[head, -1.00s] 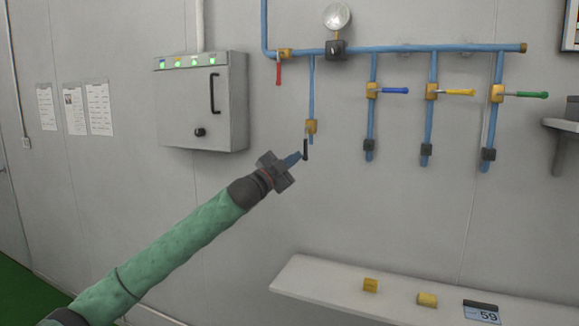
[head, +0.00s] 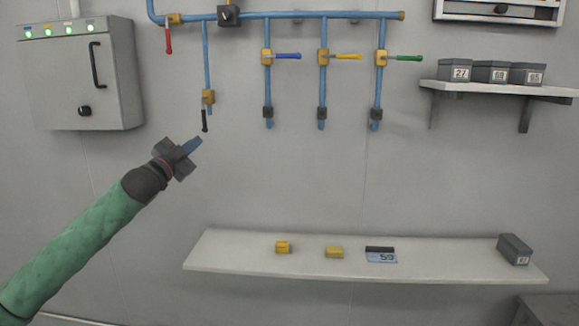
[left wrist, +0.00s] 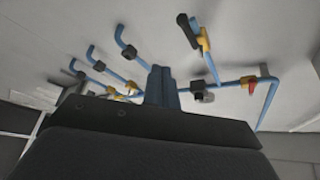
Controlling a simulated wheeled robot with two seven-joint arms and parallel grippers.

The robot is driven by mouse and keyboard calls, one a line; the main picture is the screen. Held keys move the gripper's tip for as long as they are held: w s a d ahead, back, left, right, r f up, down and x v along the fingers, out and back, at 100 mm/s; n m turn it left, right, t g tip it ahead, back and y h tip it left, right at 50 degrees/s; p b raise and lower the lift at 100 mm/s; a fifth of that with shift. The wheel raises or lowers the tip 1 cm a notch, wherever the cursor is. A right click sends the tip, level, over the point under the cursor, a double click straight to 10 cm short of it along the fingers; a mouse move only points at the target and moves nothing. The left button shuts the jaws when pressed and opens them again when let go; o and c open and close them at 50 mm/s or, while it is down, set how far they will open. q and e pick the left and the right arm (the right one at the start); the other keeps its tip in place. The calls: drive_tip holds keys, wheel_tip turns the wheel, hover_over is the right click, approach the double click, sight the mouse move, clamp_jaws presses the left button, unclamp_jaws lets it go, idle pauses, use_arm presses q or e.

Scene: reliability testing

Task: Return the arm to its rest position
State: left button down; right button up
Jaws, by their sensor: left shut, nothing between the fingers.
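My left arm, in a green sleeve, reaches in from the lower left of the head view. Its gripper (head: 192,146) is shut and empty, the blue fingers together. It is just below and left of the black-handled valve (head: 205,118), with a small gap seeming to lie between them. In the left wrist view the shut blue fingers (left wrist: 161,88) stand up in front of the blue pipes, and the black handle (left wrist: 205,30) shows above right of them. My right gripper is not in view.
Blue pipes (head: 350,15) with red, blue, yellow and green handles run along the wall. A grey cabinet (head: 80,75) hangs at left. A white shelf (head: 225,260) below holds two yellow blocks, a display marked 59 and a grey bin. A smaller shelf (head: 555,90) holds grey bins.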

use_arm(q)
drive_tip(key=s+d+f+n+g+y, duration=0.2)
drive_tip(key=s+d+f, duration=0.25)
drive_tip(key=f, duration=0.75)
drive_tip(key=s+d+f+n+g+y, duration=0.25)
drive_tip(key=s+f, duration=0.35)
drive_tip(key=f, duration=0.7)
drive_tip(key=s+d+f+n+g+y, duration=0.15)
drive_tip(key=s+d+f, duration=0.3)
drive_tip(key=f, duration=0.75)
drive_tip(key=s+f+n+g+y, duration=0.1)
drive_tip(key=s+f+n+g, duration=0.3)
drive_tip(key=s+f, duration=1.1)
drive_tip(key=s+f+n+g+y, duration=0.1)
drive_tip(key=s+f+g, duration=0.2)
drive_tip(key=s, duration=0.9)
drive_tip(key=s+f+n+g+y, duration=0.1)
drive_tip(key=s+f+g, duration=0.2)
drive_tip(key=s, duration=0.9)
wheel_tip(320, 180, down, 23)
drive_tip(key=w+d+g, duration=0.1)
drive_tip(key=s+f, duration=0.3)
drive_tip(key=f, duration=0.7)
drive_tip(key=s+d+f+g, duration=0.1)
drive_tip(key=s+f, duration=0.2)
drive_tip(key=f, duration=0.7)
drive_tip(key=shift+s+h, duration=0.15)
drive_tip(key=shift+h, duration=0.25)
drive_tip(key=shift+s, duration=0.1)
